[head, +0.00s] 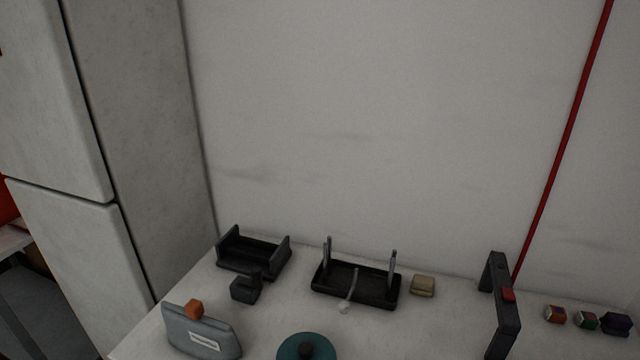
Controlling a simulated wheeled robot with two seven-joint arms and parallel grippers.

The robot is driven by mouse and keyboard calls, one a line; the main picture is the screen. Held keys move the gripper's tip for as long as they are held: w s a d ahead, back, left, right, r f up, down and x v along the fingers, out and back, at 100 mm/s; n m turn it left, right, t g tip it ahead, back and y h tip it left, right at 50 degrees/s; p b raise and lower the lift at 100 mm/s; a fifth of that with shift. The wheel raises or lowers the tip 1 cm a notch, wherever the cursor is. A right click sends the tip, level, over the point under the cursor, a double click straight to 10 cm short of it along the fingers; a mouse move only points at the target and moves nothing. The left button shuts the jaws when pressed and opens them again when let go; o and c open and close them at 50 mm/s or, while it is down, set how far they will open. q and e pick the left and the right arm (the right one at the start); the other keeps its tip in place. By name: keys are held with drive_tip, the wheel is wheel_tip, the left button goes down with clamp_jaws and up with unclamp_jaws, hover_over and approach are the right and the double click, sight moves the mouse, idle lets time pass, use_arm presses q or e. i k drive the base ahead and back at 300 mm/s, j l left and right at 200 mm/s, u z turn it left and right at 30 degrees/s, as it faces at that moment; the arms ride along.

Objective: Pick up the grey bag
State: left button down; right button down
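A grey bag (190,334) with a white label and an orange block-shaped top stands near the left front of the white table (150,335). Its lower edge reaches close to the bottom of the picture. Neither of my grippers shows in the head view.
Behind the bag are a small dark holder (246,288) and a black cradle (254,254). A black tray with upright posts (357,287), a beige block (422,286) and a teal disc (290,348) lie to the right. A dark upright frame (502,310) and several small coloured blocks (587,320) stand further right.

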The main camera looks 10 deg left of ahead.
sight(207, 338)
drive_tip(key=i+j, duration=0.1)
drive_tip(key=j, duration=1)
drive_tip(key=i+j, duration=0.15)
drive_tip(key=j, duration=0.35)
drive_tip(key=j+u, duration=0.1)
drive_tip(key=j, duration=0.45)
drive_tip(key=i, duration=0.05)
